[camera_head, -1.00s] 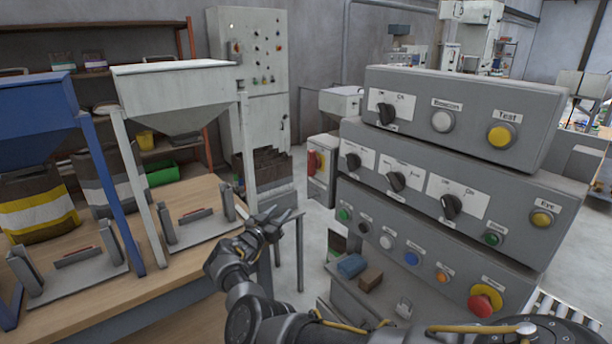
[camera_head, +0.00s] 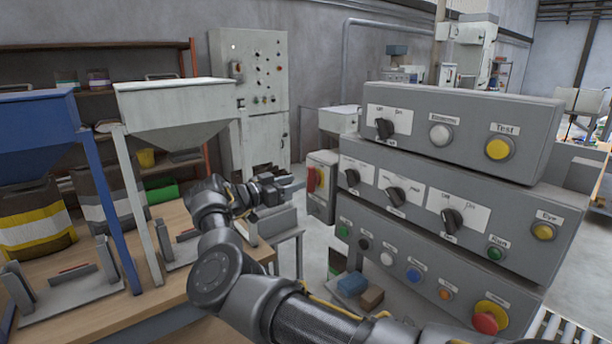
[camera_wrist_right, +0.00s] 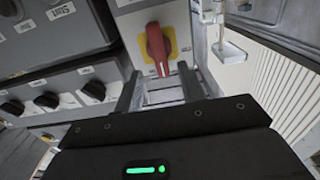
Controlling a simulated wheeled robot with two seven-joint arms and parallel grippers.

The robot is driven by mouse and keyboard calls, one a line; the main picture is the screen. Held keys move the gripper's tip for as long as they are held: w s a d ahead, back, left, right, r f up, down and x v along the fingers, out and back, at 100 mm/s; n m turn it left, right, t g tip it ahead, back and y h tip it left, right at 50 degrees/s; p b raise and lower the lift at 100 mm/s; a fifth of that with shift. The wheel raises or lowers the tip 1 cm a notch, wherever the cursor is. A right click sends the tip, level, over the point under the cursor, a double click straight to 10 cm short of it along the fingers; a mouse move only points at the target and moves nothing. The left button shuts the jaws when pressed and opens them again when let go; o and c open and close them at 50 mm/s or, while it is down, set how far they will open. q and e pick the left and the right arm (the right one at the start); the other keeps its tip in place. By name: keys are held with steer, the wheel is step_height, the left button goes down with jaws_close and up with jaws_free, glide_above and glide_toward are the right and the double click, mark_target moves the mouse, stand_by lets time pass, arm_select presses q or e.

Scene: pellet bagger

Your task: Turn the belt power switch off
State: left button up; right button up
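A red rotary switch handle (camera_head: 313,179) on a yellow plate sits on the front of a small light-grey box (camera_head: 322,200), left of the big console. In the right wrist view the red handle (camera_wrist_right: 157,45) stands roughly upright in the picture on its yellow plate (camera_wrist_right: 172,46). I cannot read a label on it. My right gripper (camera_head: 292,186) points at this box from the left, a little short of it. In the right wrist view its two fingers (camera_wrist_right: 160,90) are apart and empty, with the handle beyond their tips. My left gripper is out of view.
A grey stepped console (camera_head: 450,190) with several knobs and buttons stands close on the right. A white hopper (camera_head: 175,105) and a blue hopper (camera_head: 35,125) stand on the wooden bench (camera_head: 180,285). Blue and brown blocks lie below the console.

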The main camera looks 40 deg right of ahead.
mark_target(308, 178)
steer(key=d+p, duration=0.1)
steer(key=d, duration=0.3)
steer(key=shift+d+r, duration=0.1)
steer(key=shift+d, duration=0.1)
steer(key=shift+s+d, duration=0.1)
steer(key=shift+d, duration=0.2)
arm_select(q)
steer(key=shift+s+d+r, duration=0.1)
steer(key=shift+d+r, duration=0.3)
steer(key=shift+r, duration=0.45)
arm_select(e)
steer(key=shift+d, duration=0.25)
steer(key=c, duration=0.6)
